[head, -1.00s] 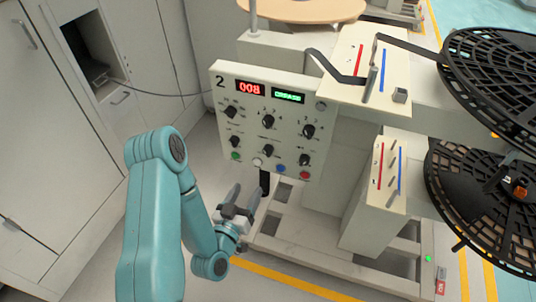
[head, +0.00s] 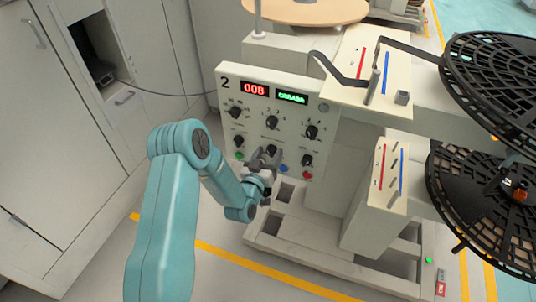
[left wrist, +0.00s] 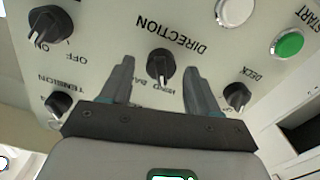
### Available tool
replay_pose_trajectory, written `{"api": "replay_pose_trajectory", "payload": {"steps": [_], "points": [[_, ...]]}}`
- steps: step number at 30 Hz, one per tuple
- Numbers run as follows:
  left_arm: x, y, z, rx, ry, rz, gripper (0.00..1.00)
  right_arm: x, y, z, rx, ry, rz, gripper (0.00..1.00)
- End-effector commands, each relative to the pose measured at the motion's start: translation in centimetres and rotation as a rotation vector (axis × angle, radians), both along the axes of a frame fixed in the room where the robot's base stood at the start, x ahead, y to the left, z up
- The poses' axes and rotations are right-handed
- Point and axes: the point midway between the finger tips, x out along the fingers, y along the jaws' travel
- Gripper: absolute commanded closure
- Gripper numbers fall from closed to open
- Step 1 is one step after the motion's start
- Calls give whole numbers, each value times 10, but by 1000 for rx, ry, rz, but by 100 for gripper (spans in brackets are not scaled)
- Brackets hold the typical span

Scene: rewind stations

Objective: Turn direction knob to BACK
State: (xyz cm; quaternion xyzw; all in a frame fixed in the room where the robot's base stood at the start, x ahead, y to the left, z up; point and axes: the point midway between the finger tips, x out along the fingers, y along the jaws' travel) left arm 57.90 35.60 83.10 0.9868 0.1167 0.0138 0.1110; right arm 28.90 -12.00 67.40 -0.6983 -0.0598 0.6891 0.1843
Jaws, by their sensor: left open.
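The direction knob (left wrist: 160,64) is a black knob below the upside-down DIRECTION label in the left wrist view. It sits between the spread fingers of my left gripper (left wrist: 157,74), which is open. Its position words are partly hidden, so I cannot tell its setting. In the head view the knob (head: 271,149) is in the lower knob row of the station 2 panel (head: 292,112), partly covered by my left gripper (head: 265,156) at the panel. I cannot tell whether the fingers touch the knob. My right gripper is not in view.
Beside the direction knob are the deck knob (left wrist: 237,95) and the tension knob (left wrist: 58,104). A green start button (left wrist: 289,43) and a white button (left wrist: 235,10) are near. Black reels (head: 485,195) stand at the right. Cabinets (head: 60,130) line the left.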

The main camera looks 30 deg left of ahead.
Motion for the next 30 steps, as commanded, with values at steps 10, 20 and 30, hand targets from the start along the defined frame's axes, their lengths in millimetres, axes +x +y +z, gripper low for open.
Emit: {"api": "replay_pose_trajectory", "payload": {"steps": [10,20,30], "points": [[0,0,0,0,0,0,96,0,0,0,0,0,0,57],[-1,0,-2,34,7,-1,95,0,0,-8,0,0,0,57],[0,-1,-6,250,54,1,95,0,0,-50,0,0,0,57]]}}
